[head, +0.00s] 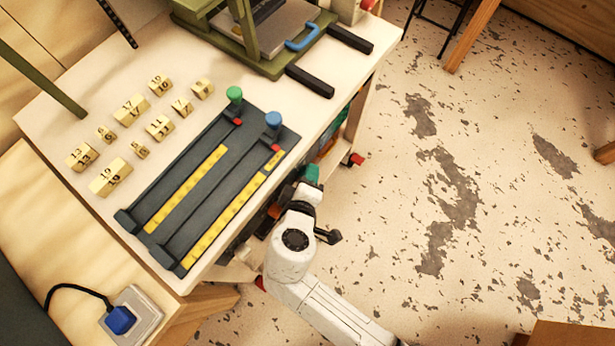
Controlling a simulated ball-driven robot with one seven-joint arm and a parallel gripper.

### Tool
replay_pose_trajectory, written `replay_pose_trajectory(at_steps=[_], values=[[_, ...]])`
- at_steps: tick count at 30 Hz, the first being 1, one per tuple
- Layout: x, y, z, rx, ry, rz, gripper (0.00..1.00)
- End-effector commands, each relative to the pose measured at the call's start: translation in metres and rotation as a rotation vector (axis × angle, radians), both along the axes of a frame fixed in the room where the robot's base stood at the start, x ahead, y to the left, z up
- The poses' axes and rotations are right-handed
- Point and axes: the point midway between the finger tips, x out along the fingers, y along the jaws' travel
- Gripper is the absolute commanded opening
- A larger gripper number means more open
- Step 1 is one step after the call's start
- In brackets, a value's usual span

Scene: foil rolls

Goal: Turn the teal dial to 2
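A teal part (312,173), which may be the teal dial, shows at the bench's right side, just beyond the end of my arm. Only a small piece of it is visible, and no numbers or pointer can be read on it. My gripper (305,192) is at the front right side of the bench, close to the teal part. My white wrist covers most of it, so I cannot see its fingers, whether they touch the teal part, or whether they hold anything.
A dark panel (175,172) with yellow scales, a green knob (234,94) and a blue knob (273,120) lies on the bench. Several numbered brass blocks (130,108) stand left of it. A green frame (262,62) stands behind. The floor (500,200) at right is mostly clear.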

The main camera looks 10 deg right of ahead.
Motion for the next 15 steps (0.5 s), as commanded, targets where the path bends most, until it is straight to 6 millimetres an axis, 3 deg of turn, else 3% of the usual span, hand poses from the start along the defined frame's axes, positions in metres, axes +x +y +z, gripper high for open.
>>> replay_pose_trajectory(at_steps=[6,15], values=[[0.0001,-0.0001,0.0000,0.000,0.000,0.000,0.58],[-0.0036,0.0012,0.0026,-0.001,0.000,0.001,0.58]])
